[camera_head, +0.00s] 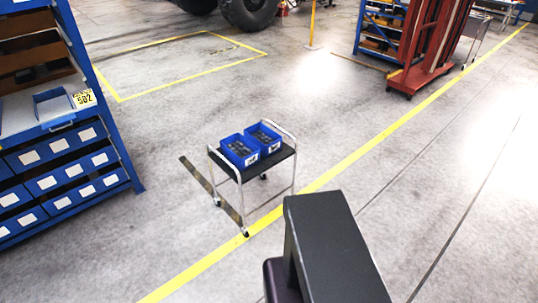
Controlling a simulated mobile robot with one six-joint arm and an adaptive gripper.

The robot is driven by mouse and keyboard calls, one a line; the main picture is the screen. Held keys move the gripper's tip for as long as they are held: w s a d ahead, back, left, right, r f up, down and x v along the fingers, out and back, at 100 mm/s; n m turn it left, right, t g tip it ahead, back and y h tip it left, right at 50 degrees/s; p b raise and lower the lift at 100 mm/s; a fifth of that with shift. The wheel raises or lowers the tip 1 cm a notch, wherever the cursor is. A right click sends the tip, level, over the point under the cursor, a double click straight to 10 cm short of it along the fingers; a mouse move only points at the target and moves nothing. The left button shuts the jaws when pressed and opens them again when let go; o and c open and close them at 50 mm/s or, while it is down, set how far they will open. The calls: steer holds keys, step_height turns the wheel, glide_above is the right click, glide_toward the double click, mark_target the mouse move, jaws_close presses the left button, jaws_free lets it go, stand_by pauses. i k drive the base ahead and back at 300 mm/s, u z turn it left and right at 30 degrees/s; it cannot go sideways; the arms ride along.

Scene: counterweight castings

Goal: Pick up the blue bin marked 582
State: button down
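A blue bin (53,111) sits on the shelf of the blue rack at the left. A yellow tag (84,98) beside its right side carries black digits that look like 582, though they are small. Two more blue bins, a left one (232,158) and a right one (255,131), stand side by side on a small cart. Both hold dark grey parts and have white labels too small to read. My gripper is not in view; only a dark part of what seems to be my own arm shows at the bottom.
The blue rack (128,170) has rows of labelled blue drawers below the shelf. The cart (293,185) stands on wheels beside a yellow floor line. Open floor lies between rack and cart. A red frame (425,60) stands at the back right.

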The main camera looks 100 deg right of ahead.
mark_target(270, 142)
steer(key=k, duration=0.8)
steer(key=z, duration=2.85)
steer(key=i, duration=0.85)
